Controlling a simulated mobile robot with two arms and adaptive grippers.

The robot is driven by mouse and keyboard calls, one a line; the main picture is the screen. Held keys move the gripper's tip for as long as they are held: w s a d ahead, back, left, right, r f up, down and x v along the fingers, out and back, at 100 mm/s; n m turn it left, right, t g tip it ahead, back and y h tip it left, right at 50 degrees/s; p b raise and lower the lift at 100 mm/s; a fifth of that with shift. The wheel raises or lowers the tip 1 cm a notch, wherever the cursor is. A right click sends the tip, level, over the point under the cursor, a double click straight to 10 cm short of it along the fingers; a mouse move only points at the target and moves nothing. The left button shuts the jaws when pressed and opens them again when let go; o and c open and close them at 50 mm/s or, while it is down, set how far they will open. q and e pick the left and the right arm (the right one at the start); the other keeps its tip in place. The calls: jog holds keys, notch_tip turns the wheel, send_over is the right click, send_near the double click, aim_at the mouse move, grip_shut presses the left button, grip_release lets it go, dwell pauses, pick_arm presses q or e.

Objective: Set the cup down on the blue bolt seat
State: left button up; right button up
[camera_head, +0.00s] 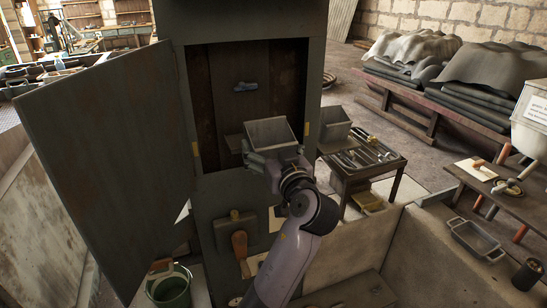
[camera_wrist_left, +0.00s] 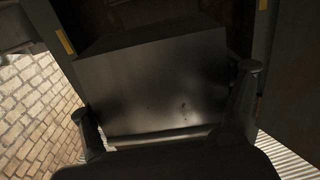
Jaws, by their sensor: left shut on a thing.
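The cup (camera_head: 272,131) is a grey, square, open-topped metal box. My left gripper (camera_head: 275,157) is shut on it and holds it in front of the open cabinet, slightly tilted. In the left wrist view the cup (camera_wrist_left: 155,85) fills the middle, with a finger on each side of it. The blue bolt seat (camera_head: 246,87) is a small blue piece on the dark back wall inside the cabinet, above and behind the cup and apart from it. My right gripper is not in view.
The cabinet door (camera_head: 105,160) stands open at the left. A small ledge (camera_head: 234,143) shows beside the cup, partly hidden. Another grey box (camera_head: 335,128) stands right of the cabinet, near a table with tools (camera_head: 362,158). A green bucket (camera_head: 170,288) stands below left.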

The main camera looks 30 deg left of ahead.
pick_arm(q)
jog(key=x, duration=0.5)
jog(key=f+x, duration=0.1)
jog(key=x, duration=0.4)
jog(key=p+x, duration=0.1)
jog(key=x, duration=0.5)
jog(key=shift+s+a+f, duration=0.1)
jog(key=shift+s+f, duration=0.1)
jog(key=shift+f, duration=0.05)
jog(key=shift+w+a+f+b, duration=0.3)
jog(key=shift+w+a+b, duration=0.3)
jog(key=shift+a+b, duration=0.15)
jog(key=shift+w+a+b, duration=0.45)
jog(key=shift+w+b, duration=0.1)
jog(key=shift+a+r, duration=0.1)
jog(key=shift+r, duration=0.05)
jog(key=shift+b, duration=0.4)
jog(key=shift+f+b, duration=0.5)
jog(key=shift+b, duration=0.15)
jog(key=o, duration=1.2)
